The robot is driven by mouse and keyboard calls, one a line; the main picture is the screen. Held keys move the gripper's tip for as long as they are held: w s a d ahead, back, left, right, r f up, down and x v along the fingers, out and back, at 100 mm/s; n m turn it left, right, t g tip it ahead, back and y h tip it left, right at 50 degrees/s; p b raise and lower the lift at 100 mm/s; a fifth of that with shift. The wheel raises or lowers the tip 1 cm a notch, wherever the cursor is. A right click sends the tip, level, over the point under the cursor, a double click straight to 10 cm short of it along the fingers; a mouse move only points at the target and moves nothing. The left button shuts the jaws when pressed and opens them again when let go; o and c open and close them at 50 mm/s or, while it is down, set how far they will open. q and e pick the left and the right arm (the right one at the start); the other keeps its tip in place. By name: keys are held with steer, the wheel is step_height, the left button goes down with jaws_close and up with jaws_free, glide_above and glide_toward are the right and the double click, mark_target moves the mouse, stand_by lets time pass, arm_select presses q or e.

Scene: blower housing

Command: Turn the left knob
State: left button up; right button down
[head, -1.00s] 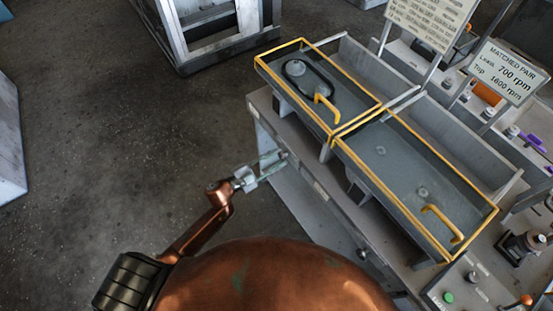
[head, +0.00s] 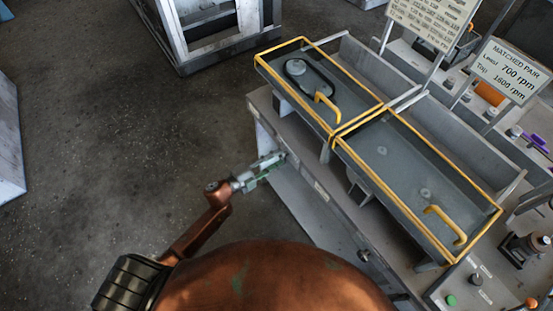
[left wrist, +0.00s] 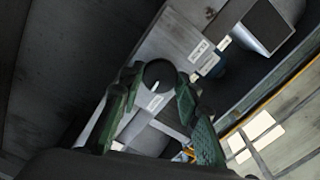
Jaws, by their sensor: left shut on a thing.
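The left knob (left wrist: 159,74) is dark and round in the left wrist view, on the front of the grey bench (head: 290,183). My left gripper (head: 282,156) reaches the bench's left front from the left in the head view. In the left wrist view its two green fingers (left wrist: 158,84) sit on either side of the knob, shut on it. In the head view the gripper hides the knob, and I cannot read its angle. My right gripper is in neither view.
Two yellow-framed guards with yellow handles (head: 326,104) (head: 444,224) cover the bench top; a belt on pulleys (head: 306,75) shows under the left one. A sign (head: 511,70) reads "MATCHED PAIR". A dark knob (head: 363,255) is lower on the front. Open floor lies left.

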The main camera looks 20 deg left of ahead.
arm_select(q)
steer(key=shift+a, duration=0.1)
steer(key=o, duration=1.2)
steer(key=shift+c, duration=0.2)
steer(key=v, duration=1.2)
steer(key=shift+f, duration=0.1)
